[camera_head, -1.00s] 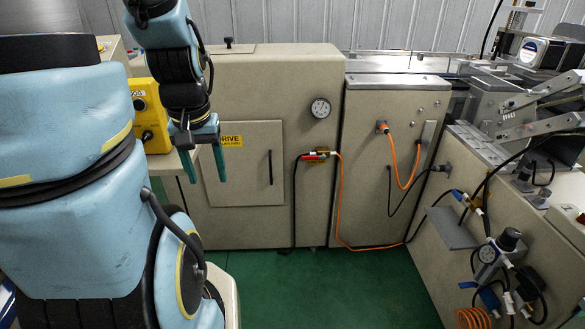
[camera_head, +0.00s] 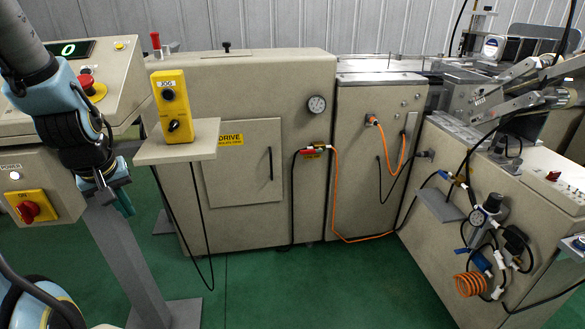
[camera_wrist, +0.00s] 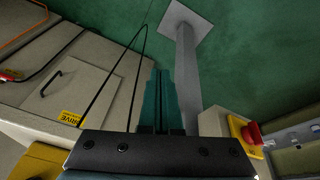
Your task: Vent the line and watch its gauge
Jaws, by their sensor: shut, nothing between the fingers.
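A small round gauge (camera_head: 477,216) sits on the air unit at the right, beside a regulator with a black knob (camera_head: 494,196). A blue valve part (camera_head: 481,261) shows below it, and another blue fitting (camera_head: 444,175) sits on the hose above the shelf. Their settings are too small to read. A second round gauge (camera_head: 317,104) is on the drive cabinet's front; its reading is unclear. My gripper (camera_head: 124,203) hangs at the left, far from these gauges. In the wrist view its green fingers (camera_wrist: 160,80) are shut and empty, pointing toward the floor.
A grey post (camera_head: 130,262) stands close to my gripper. A yellow jog box (camera_head: 173,105) sits on a shelf (camera_head: 150,152), its cable looping below. A red knob (camera_head: 30,211) is on the left console. The green floor (camera_head: 270,285) is open in the middle.

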